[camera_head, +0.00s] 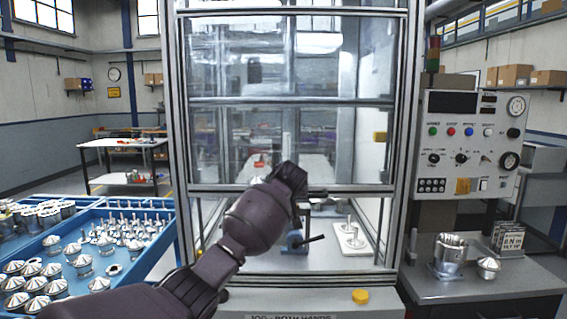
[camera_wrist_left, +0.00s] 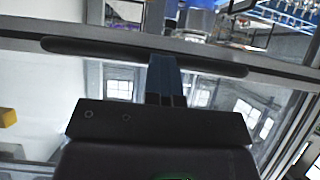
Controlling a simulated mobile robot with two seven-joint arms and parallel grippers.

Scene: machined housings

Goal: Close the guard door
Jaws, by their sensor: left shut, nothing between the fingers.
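The guard door (camera_head: 240,145) is a clear framed panel in the front of the machine cabinet. Its lower rail runs across at mid-height, with an open gap below it. My left arm reaches in from the lower left, and its hand (camera_head: 288,185) is in front of the lower rail. In the left wrist view, a long dark handle bar (camera_wrist_left: 95,48) runs along the door rail. My left gripper (camera_wrist_left: 165,75) is shut and empty, with its fingers at the middle of the bar; I cannot tell whether they touch it. My right gripper is in neither view.
Inside the cabinet are a blue fixture with a black lever (camera_head: 313,239) and a white plate with pegs (camera_head: 352,240). A blue parts tray (camera_head: 165,212) stands at left. A control panel (camera_head: 468,145) and a grey bench (camera_head: 470,288) stand at right. A yellow button (camera_head: 360,296) is on the cabinet front.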

